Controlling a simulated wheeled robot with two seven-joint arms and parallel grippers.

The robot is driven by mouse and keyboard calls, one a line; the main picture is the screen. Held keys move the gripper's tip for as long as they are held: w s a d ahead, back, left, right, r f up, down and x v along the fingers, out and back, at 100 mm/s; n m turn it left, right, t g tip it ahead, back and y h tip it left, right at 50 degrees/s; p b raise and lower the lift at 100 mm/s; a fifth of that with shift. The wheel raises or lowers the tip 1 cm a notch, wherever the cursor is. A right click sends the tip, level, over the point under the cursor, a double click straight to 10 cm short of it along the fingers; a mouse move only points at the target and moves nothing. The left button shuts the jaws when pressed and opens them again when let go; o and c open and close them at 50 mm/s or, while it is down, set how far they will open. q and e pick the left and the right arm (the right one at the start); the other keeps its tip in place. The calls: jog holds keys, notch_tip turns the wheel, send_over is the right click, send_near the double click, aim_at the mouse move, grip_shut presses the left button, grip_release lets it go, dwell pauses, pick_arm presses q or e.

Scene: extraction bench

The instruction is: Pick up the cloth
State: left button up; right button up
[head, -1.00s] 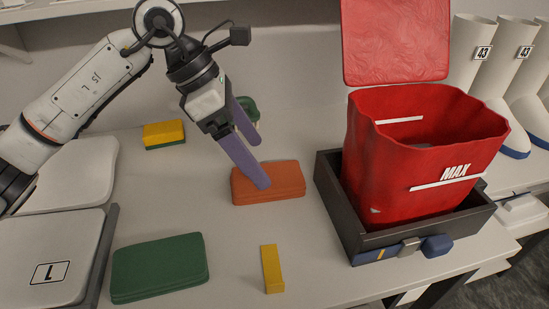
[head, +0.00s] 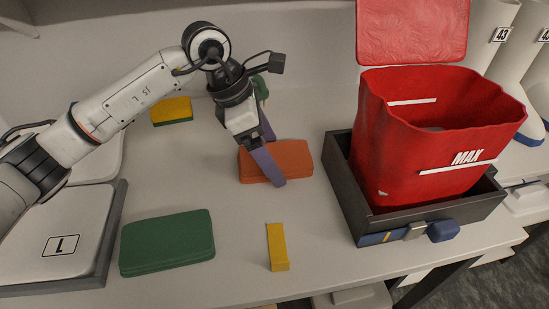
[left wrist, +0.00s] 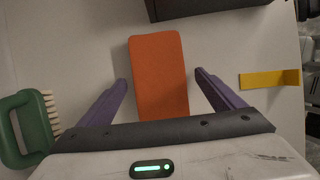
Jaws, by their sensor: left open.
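An orange folded cloth-like pad (head: 290,155) lies flat on the bench. It also shows in the left wrist view (left wrist: 158,70). A similar green pad (head: 167,241) lies nearer the front left. My left gripper (head: 274,163) points down at the orange pad, its purple fingers open. In the left wrist view the fingers (left wrist: 159,82) stand one on each side of the pad, with a gap on both sides. One finger hides part of the pad in the head view. My right gripper is not in view.
A red bin marked MAX (head: 425,150) stands in a dark tray (head: 338,185) on the right. A yellow strip (head: 277,246) lies in front. A green brush (left wrist: 22,128) is beside the gripper. A yellow-and-green sponge (head: 172,110) sits behind. White panels (head: 50,235) lie left.

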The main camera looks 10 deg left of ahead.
pick_arm(q)
jog(key=c, duration=1.2)
